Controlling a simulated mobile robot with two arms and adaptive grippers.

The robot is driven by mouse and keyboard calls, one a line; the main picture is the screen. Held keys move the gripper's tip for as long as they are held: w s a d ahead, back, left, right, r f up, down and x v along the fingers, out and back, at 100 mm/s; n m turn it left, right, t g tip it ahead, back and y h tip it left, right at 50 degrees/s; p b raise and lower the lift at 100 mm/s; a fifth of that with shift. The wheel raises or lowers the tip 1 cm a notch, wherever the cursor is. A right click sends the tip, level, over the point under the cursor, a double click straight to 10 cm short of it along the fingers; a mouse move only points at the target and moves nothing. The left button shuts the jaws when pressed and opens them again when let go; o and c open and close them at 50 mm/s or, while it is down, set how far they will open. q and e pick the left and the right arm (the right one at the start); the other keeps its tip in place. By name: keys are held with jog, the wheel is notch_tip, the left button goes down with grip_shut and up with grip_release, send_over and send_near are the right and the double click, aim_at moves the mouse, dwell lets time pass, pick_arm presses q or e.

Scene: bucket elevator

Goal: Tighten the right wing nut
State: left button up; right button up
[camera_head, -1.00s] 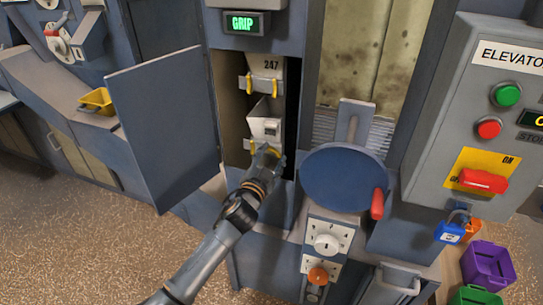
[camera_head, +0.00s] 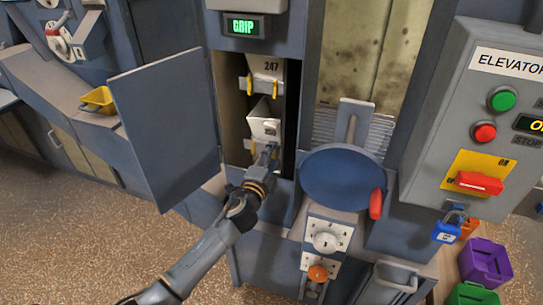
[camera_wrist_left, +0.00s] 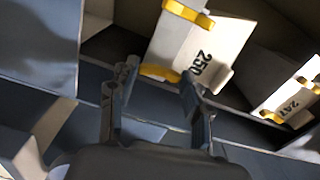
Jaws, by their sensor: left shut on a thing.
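A white bucket marked 250 (camera_wrist_left: 200,55) hangs in the open elevator shaft, and it also shows in the head view (camera_head: 263,128). Its right wing nut (camera_wrist_left: 160,73) is yellow and lies between my left fingertips in the wrist view. Its left wing nut (camera_wrist_left: 188,13) is yellow and free, and it shows left of my gripper in the head view (camera_head: 250,145). My left gripper (camera_head: 268,152) is shut on the right wing nut and hides it in the head view. My right gripper is not in view.
Bucket 247 (camera_head: 266,68) hangs above, with two yellow wing nuts. An open door (camera_head: 165,125) stands left of the shaft. A blue wheel (camera_head: 343,178) with a red handle is at the right. A display (camera_head: 246,27) reads GRIP. The elevator control box (camera_head: 490,60) is far right.

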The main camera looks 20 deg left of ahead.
pick_arm(q)
jog(key=shift+m, duration=0.5)
jog(key=o, duration=1.2)
jog(key=shift+c, duration=0.2)
jog(key=s, duration=1.2)
jog(key=shift+a, duration=0.2)
jog(key=shift+f, duration=0.1)
